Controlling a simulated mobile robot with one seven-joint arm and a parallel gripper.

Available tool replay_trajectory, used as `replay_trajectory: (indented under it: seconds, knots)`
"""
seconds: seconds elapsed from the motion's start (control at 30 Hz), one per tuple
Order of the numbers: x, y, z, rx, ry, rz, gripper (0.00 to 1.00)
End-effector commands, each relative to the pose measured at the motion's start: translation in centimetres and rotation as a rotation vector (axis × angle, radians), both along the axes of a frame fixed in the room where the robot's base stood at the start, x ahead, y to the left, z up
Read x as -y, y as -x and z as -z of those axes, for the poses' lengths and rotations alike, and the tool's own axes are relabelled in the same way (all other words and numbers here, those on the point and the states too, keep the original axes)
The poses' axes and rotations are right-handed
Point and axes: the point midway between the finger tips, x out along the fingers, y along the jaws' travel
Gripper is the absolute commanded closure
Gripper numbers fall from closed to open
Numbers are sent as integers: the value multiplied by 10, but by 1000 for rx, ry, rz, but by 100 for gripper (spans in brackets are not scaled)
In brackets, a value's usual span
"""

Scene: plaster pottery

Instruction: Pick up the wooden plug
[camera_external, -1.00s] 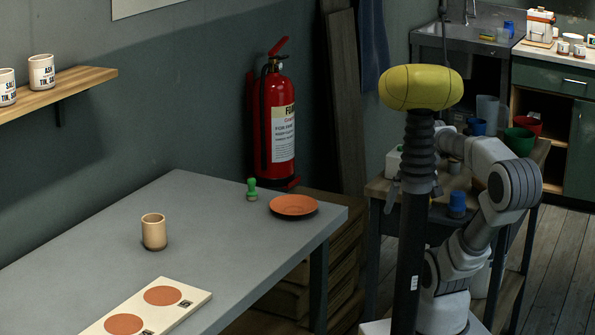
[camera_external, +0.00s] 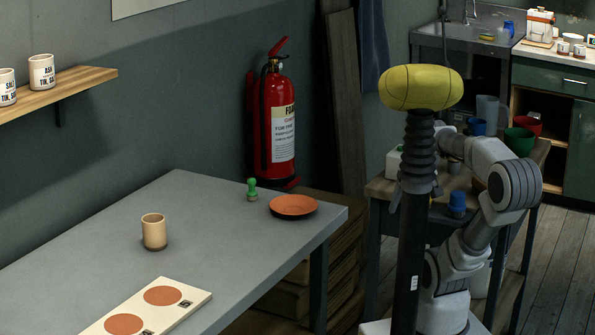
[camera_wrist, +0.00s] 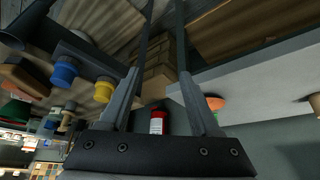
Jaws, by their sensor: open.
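No thing is plainly recognisable as the wooden plug. A brown, wood-coloured piece (camera_wrist: 25,74) shows at the left of the wrist view, beside a blue-lidded jar; its shape is unclear. A tan cylinder (camera_external: 154,232), which looks like a cup, stands upright on the grey table (camera_external: 95,250); I cannot tell if it is wood. My gripper (camera_wrist: 158,80) is open and empty in the wrist view, its two fingers apart with nothing between them. In the external view it is mostly hidden by my column, above the side table.
The side table (camera_external: 378,188) holds a blue jar (camera_external: 457,204), a green bowl (camera_external: 519,141) and other pots. The grey table carries an orange saucer (camera_external: 293,206), a green stamp-like piece (camera_external: 252,190) and a board with two orange discs (camera_external: 190,292). A fire extinguisher (camera_external: 276,120) hangs behind.

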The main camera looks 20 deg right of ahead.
Motion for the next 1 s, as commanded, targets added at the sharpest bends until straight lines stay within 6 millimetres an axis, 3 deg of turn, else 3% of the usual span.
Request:
replay_trajectory:
  seconds: [0.13,0.3,0.67,0.87,1.0]
  knots:
    - [0,-1,-18,5,0,0,36]
    - [0,-3,-55,6,-3,1,36]
    - [11,-111,-72,168,-129,99,36]
    - [41,-192,-75,310,-176,230,36]
    - [74,-241,-72,418,-170,339,36]
